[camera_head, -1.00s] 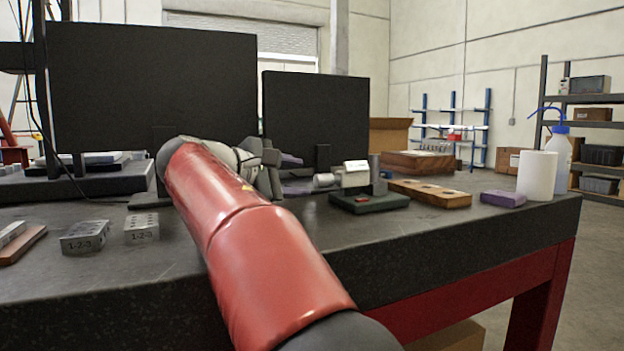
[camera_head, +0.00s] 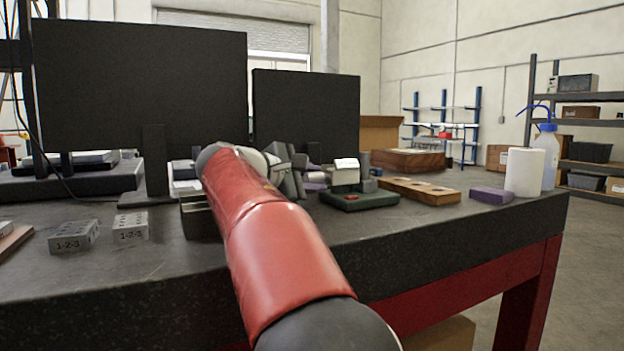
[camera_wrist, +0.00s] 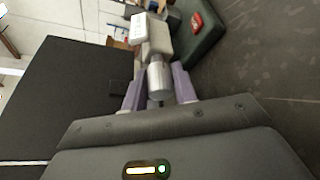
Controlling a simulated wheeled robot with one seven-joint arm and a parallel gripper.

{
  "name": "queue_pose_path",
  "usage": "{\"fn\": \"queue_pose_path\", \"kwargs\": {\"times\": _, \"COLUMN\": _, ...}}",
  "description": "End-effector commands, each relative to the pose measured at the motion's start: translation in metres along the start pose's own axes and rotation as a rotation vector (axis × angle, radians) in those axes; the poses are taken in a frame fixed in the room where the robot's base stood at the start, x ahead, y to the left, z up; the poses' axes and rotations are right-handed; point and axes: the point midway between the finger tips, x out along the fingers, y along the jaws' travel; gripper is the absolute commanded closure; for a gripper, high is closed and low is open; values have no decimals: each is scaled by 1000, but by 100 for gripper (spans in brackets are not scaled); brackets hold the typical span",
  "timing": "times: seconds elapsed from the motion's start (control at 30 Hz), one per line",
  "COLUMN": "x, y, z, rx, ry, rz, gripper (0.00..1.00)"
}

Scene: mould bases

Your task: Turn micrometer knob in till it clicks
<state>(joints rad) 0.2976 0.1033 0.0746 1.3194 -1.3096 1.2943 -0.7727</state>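The micrometer (camera_head: 346,173), a pale block-like body, sits on a dark green base (camera_head: 375,202) on the bench. My gripper (camera_wrist: 158,92) has two purple fingers, one on each side of the knob's near end. The fingers look open, with a gap visible on the left side; contact on the right is unclear.
A wooden block with holes (camera_head: 420,190), a purple block (camera_head: 491,195), a white roll (camera_head: 525,172) and a wash bottle (camera_head: 547,158) stand to the right. Two black monitors (camera_head: 140,90) stand behind. Two 1-2-3 blocks (camera_head: 130,228) lie left, with clear bench in front.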

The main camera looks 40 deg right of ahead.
Motion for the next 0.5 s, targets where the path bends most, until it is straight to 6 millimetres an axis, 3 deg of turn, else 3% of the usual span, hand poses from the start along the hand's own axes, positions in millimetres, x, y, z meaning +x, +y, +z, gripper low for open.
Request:
{"fn": "queue_pose_path", "kwargs": {"times": 0.03, "x": 0, "y": 0, "z": 0, "rx": 0, "ry": 0, "rz": 0, "gripper": 79}}
{"fn": "queue_pose_path", "kwargs": {"times": 0.2, "x": 0, "y": 0, "z": 0, "rx": 0, "ry": 0, "rz": 0, "gripper": 99}}
{"fn": "queue_pose_path", "kwargs": {"times": 0.5, "x": 0, "y": -3, "z": -2, "rx": 118, "ry": 0, "rz": 49, "gripper": 99}}
